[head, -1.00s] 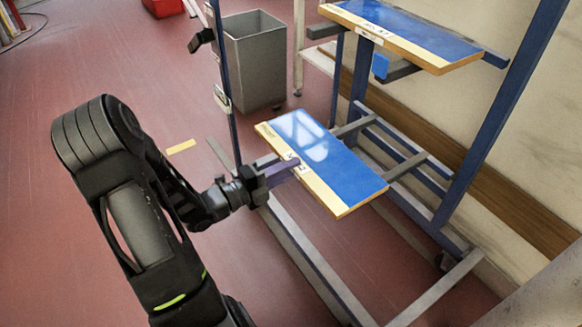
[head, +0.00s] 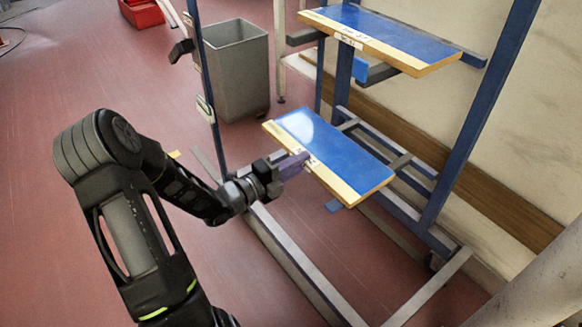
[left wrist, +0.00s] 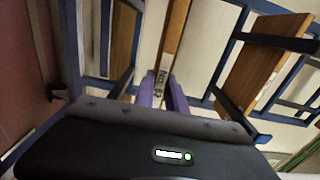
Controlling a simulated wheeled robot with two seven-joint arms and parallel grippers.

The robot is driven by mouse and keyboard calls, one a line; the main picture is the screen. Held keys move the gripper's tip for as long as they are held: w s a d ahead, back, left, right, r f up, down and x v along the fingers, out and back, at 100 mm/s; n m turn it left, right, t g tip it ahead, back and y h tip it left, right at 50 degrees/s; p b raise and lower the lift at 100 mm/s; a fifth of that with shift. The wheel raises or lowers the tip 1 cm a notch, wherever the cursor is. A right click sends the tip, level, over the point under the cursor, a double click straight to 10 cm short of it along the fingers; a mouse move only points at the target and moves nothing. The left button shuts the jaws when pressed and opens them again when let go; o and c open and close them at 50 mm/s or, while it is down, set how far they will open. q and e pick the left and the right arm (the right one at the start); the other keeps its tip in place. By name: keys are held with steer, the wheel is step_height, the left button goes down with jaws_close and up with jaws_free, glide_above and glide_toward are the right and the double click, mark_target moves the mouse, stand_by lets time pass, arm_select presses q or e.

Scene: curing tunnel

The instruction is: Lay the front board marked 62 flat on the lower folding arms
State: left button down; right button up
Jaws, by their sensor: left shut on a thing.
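The front board (head: 325,144), blue on top with a pale yellow front strip, is level or nearly so above the lower folding arms. My left gripper (head: 298,163) is shut on its front edge at the white label. In the left wrist view, the board (left wrist: 176,25) is edge-on between the purple fingers (left wrist: 165,92), and its label reads No. 62. Whether board and arms touch, I cannot tell. My right gripper is not in view.
A similar blue board (head: 385,33) lies on the upper arms of the rack. A blue upright (head: 207,85) stands left of the held board. A grey bin (head: 238,75) stands behind it, and a red crate (head: 141,12) is farther back. The wall is at right.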

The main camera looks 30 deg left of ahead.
arm_select(q)
steer(key=b+x, duration=0.1)
steer(key=x, duration=1)
steer(key=shift+w+d+r, duration=0.1)
steer(key=f+b, duration=0.1)
steer(key=w+f+b, duration=0.1)
steer(key=f+b, duration=0.1)
steer(key=shift+d+f, duration=0.1)
steer(key=shift+d, duration=0.05)
steer(key=shift+f+b, duration=1.45)
steer(key=shift+b, duration=0.4)
steer(key=shift+f+b, duration=0.5)
steer(key=shift+b, duration=0.05)
steer(key=c, duration=1.3)
jaws_free()
steer(key=shift+f, duration=0.1)
steer(key=shift+f, duration=0.1)
